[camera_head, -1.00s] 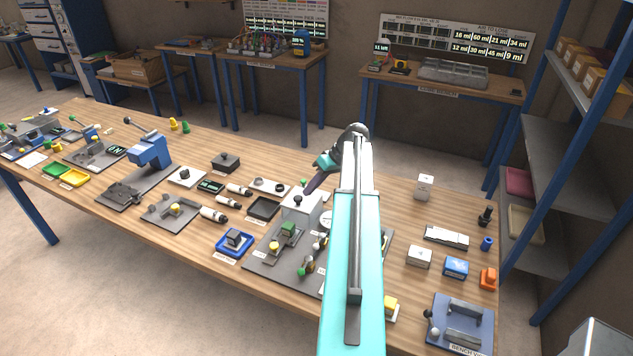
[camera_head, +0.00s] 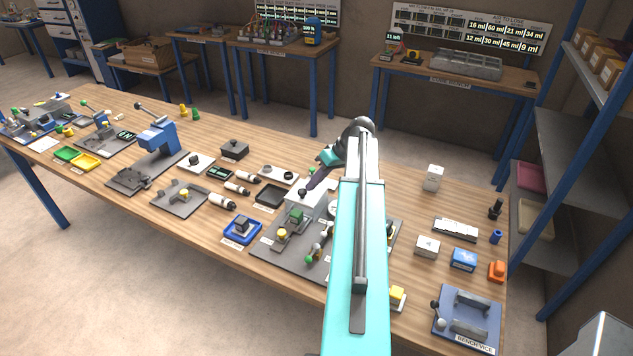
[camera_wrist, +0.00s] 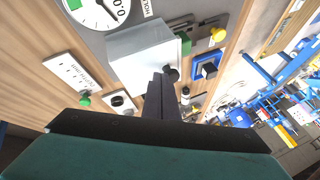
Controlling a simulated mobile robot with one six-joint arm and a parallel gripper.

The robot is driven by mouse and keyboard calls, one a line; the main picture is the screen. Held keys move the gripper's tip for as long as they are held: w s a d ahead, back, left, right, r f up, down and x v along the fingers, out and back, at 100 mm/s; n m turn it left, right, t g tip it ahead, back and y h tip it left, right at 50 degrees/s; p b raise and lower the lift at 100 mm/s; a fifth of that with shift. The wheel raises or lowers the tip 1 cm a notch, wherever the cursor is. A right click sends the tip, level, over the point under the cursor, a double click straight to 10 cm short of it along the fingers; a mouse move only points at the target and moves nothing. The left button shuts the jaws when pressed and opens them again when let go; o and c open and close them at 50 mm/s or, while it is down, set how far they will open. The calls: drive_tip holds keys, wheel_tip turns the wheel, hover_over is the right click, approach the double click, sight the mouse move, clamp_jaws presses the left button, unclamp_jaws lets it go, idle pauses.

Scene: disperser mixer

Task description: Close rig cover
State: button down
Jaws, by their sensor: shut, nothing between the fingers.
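The rig cover is a pale grey box (camera_head: 300,208) with a dark round knob, on the dark grey rig plate (camera_head: 270,248) in the middle of the bench. In the wrist view, the cover (camera_wrist: 138,52) fills the upper middle and its black knob (camera_wrist: 171,74) is at its lower right corner. My gripper (camera_head: 309,190) is shut and empty, its dark fingers reaching down to the knob. In the wrist view, the fingertips (camera_wrist: 161,76) overlap or lie right beside the knob; I cannot tell whether they touch. My arm hides the right part of the rig.
A green block (camera_head: 296,216) stands close in front of the cover. A white dial (camera_wrist: 97,10) lies beside it in the wrist view. A blue tray (camera_head: 239,231) is left of the rig, and a bench device (camera_head: 467,318) stands at the front right.

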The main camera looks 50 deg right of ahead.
drive_tip(key=s+a+b, duration=0.2)
drive_tip(key=a, duration=0.6)
drive_tip(key=shift+s+a, duration=0.15)
drive_tip(key=shift+s, duration=0.1)
idle(0.4)
drive_tip(key=r, duration=0.1)
hover_over(314, 206)
drive_tip(key=shift+w, duration=0.1)
drive_tip(key=b+v, duration=0.3)
drive_tip(key=v, duration=0.6)
drive_tip(key=shift+r, duration=0.25)
idle(0.5)
